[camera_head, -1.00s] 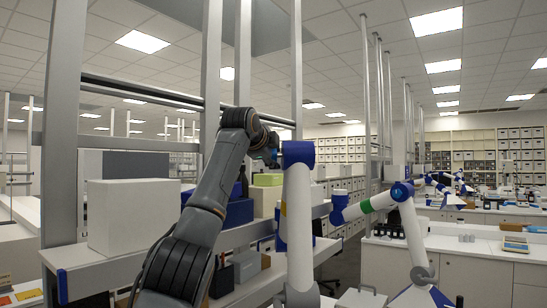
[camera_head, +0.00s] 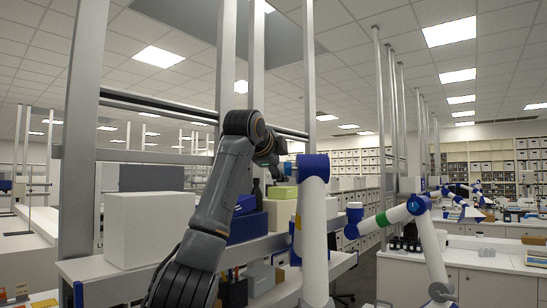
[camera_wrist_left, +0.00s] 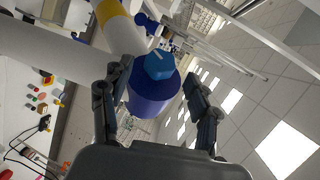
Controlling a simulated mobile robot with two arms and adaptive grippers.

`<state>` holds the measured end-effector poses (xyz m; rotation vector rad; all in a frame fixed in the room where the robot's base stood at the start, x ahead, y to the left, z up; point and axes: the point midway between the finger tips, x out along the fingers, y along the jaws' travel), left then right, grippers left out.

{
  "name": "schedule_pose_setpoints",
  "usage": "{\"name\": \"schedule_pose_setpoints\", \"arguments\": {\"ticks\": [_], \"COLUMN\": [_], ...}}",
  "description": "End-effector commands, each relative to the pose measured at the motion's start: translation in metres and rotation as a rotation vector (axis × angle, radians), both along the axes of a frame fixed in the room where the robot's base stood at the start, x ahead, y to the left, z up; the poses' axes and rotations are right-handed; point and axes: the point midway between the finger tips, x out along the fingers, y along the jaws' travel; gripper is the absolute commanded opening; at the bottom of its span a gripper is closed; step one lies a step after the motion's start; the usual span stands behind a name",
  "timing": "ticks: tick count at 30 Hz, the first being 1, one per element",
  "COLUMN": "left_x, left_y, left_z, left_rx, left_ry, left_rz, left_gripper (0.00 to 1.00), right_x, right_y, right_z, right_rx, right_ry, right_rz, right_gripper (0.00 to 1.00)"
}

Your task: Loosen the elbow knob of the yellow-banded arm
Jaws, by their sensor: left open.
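The yellow-banded arm is white with a blue elbow (camera_head: 313,166) in the head view; a sliver of its yellow band (camera_head: 298,222) shows on the left edge. In the left wrist view the yellow band (camera_wrist_left: 108,11) is at the top, and the light blue elbow knob (camera_wrist_left: 159,64) stands on the dark blue elbow housing (camera_wrist_left: 153,96). My left gripper (camera_wrist_left: 157,76) is open, one finger on each side of the knob and housing in that view. I cannot tell whether it touches them. In the head view the gripper (camera_head: 280,160) is partly hidden beside the elbow. My right gripper is not in view.
A green-banded white arm (camera_head: 397,214) stands to the right on another bench. Metal posts (camera_head: 226,60) rise close behind my left arm.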

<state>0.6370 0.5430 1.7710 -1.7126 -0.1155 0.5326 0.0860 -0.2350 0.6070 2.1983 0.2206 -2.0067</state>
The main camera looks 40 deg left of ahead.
Motion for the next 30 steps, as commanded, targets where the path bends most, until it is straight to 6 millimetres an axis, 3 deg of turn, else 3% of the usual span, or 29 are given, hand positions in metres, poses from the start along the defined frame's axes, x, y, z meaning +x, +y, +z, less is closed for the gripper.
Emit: {"name": "schedule_pose_setpoints", "arguments": {"ticks": [6, 12, 30], "left_x": [-0.038, -0.057, -0.06], "left_y": [-0.015, -0.023, -0.025], "left_z": [0.011, 0.017, 0.018], "left_rx": [0.002, 0.001, -0.001], "left_ry": [-0.001, 0.001, 0.002], "left_rz": [0.001, 0.001, 0.001], "left_gripper": [0.61, 0.61, 0.61], "right_x": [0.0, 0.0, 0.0], "right_y": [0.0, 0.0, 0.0], "right_z": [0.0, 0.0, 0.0], "right_rx": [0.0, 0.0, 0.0], "right_ry": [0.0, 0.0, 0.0], "right_rz": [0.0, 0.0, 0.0], "right_gripper": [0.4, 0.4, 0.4]}}
